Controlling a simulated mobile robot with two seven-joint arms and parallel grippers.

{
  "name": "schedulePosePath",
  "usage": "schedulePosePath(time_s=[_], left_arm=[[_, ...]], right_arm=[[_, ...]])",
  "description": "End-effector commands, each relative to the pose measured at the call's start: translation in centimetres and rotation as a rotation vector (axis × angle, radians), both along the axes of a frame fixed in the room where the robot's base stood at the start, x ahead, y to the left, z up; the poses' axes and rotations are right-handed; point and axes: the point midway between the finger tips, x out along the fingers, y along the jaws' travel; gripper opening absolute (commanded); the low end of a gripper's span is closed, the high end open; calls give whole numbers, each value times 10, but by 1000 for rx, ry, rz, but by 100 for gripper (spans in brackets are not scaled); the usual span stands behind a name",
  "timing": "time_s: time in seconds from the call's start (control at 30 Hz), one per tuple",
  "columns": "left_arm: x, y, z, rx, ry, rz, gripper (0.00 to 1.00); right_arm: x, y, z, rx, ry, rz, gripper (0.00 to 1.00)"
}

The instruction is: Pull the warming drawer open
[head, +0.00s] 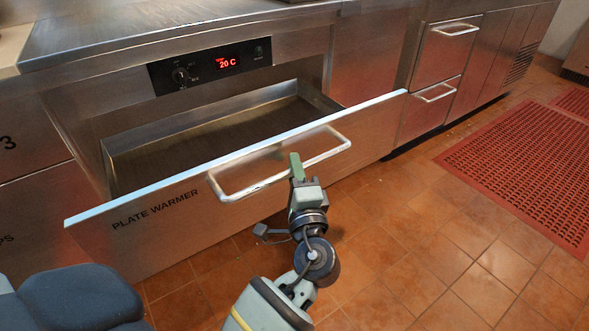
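The warming drawer (165,218), a steel front marked PLATE WARMER, stands pulled out from the counter. Its inside (215,135) shows and looks empty. A long looped metal handle (240,188) runs across the front. My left gripper (297,166) is at the lower bar of this handle, right of its middle. One green finger overlaps the bar. The other finger is hidden, so I cannot tell whether the gripper is closed around the bar or only touches it. My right gripper is not in view.
A control panel (211,67) reading 20 C sits above the drawer. Two smaller drawers with handles (436,93) are shut at the right. A red perforated mat (520,165) lies on the tiled floor (450,255). The floor in front of the drawer is clear at the right.

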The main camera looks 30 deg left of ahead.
Motion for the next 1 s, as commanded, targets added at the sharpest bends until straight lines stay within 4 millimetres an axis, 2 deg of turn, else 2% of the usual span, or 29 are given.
schedulePosePath(time_s=[0.03,0.1,0.47,0.8,1.0], left_arm=[[0,0,0,0,0,0,31],[0,0,0,0,0,0,38],[-4,-4,-2,0,2,-1,38],[-40,-40,-11,-1,2,-1,38],[-53,-52,-14,-1,1,0,38]], right_arm=[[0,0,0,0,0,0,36],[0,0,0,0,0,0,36],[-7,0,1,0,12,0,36],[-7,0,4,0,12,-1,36],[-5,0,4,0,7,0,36]])
